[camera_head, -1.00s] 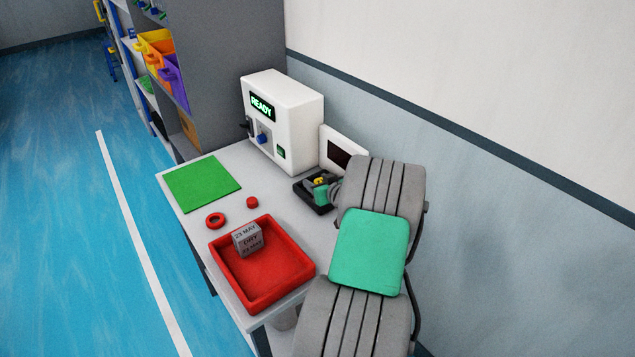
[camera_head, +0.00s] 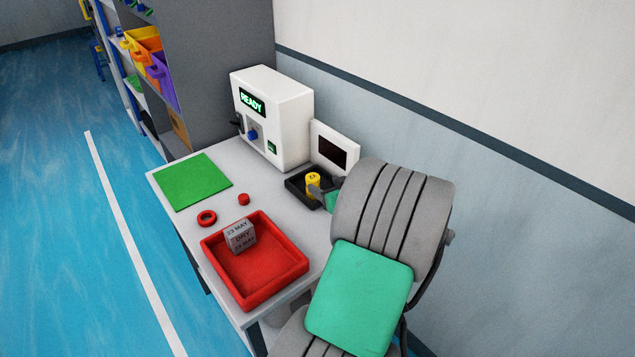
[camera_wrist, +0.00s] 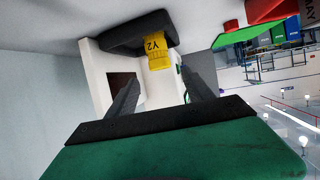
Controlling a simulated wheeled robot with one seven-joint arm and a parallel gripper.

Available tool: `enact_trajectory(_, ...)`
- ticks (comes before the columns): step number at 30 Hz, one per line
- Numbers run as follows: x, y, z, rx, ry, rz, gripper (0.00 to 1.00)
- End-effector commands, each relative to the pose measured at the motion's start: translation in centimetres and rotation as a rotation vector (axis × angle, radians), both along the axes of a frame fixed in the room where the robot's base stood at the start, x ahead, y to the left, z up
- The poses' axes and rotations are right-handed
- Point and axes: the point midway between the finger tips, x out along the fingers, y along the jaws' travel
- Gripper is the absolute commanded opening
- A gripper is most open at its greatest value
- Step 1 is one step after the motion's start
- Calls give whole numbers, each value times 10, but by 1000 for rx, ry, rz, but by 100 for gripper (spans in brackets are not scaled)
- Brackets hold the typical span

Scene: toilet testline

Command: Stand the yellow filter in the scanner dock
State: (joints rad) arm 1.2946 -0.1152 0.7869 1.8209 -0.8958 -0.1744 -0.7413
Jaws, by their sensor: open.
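The yellow filter (camera_head: 313,182) stands upright in the black tray-like scanner dock (camera_head: 293,187), in front of the small screen. In the wrist view, where the scene is inverted, the filter (camera_wrist: 158,52) shows its "Y2" label against the dark dock (camera_wrist: 122,36). My gripper (camera_head: 333,190) is just right of the filter in the head view, partly hidden by my arm. In the wrist view my gripper (camera_wrist: 162,82) has its two dark fingers spread with nothing between them. The filter appears beyond the fingertips; the exact gap is hard to judge.
A white machine reading "READY" (camera_head: 275,115) and a white screen unit (camera_head: 335,148) stand behind the dock. A red tray (camera_head: 262,283) holds a grey labelled block (camera_head: 240,236). A green mat (camera_head: 190,182), a red ring (camera_head: 206,218) and a small red piece (camera_head: 243,199) lie on the table.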

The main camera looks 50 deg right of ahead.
Motion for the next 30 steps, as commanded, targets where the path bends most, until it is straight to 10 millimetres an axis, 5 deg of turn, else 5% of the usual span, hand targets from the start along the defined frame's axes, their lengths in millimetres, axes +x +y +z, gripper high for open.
enact_trajectory(4,-6,3,3,1,0,2,60)
enact_trajectory(7,7,22,4,11,33,47,60)
enact_trajectory(10,37,82,4,48,146,164,60)
enact_trajectory(12,51,141,3,79,268,256,60)
enact_trajectory(14,53,186,3,99,370,307,60)
enact_trajectory(17,41,248,5,117,514,356,60)
enact_trajectory(22,-17,345,19,122,755,367,60)
enact_trajectory(27,-71,382,27,133,880,313,60)
enact_trajectory(30,-81,387,28,138,900,296,60)
